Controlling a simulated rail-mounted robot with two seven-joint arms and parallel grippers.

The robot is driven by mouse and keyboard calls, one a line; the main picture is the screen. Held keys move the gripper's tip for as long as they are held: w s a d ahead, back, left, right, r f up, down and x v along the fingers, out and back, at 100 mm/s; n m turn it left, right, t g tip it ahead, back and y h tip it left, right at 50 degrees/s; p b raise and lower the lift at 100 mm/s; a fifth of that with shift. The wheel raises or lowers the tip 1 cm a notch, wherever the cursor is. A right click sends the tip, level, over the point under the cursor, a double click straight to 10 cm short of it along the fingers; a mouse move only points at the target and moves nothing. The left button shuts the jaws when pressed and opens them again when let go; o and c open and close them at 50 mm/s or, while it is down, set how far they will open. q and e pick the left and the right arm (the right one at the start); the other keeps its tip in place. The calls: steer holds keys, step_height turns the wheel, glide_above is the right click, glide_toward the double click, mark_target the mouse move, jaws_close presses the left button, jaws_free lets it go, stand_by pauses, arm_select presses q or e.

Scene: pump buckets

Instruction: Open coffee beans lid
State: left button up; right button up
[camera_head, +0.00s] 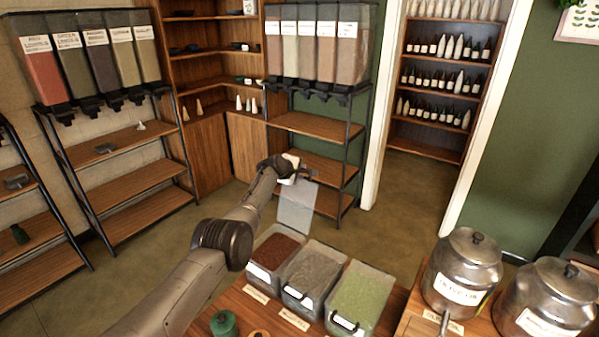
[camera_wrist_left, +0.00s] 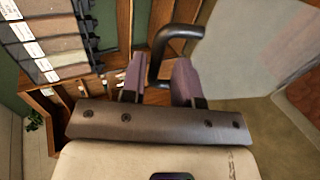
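The coffee beans bin (camera_head: 262,275) is the leftmost of three clear bins and holds reddish-brown contents. Its translucent lid (camera_head: 297,207) stands steeply raised along the bin's back edge. In the left wrist view the lid (camera_wrist_left: 240,50) fills the upper right, with its dark bent handle (camera_wrist_left: 180,32) in front of my fingers. My left gripper (camera_head: 290,168) is at the lid's top edge. Its two fingers (camera_wrist_left: 160,78) lie on either side of one leg of the handle; the exact contact is partly hidden. My right gripper is not in view.
Bins with grey (camera_head: 311,276) and green (camera_head: 360,302) contents stand beside it, lids down. Two metal canisters (camera_head: 463,268) stand at the right. A green-lidded jar (camera_head: 224,323) is at the front. A dispenser shelf (camera_head: 312,122) is behind; open floor lies between.

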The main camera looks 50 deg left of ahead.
arm_select(q)
steer(key=shift+o, duration=0.5)
steer(key=shift+s+d+r+p, duration=0.1)
steer(key=shift+s+r+p, duration=0.2)
steer(key=shift+p, duration=0.45)
steer(key=p+v, duration=0.1)
steer(key=v, duration=1.2)
steer(key=shift+f+p, duration=0.15)
steer(key=shift+p, duration=0.15)
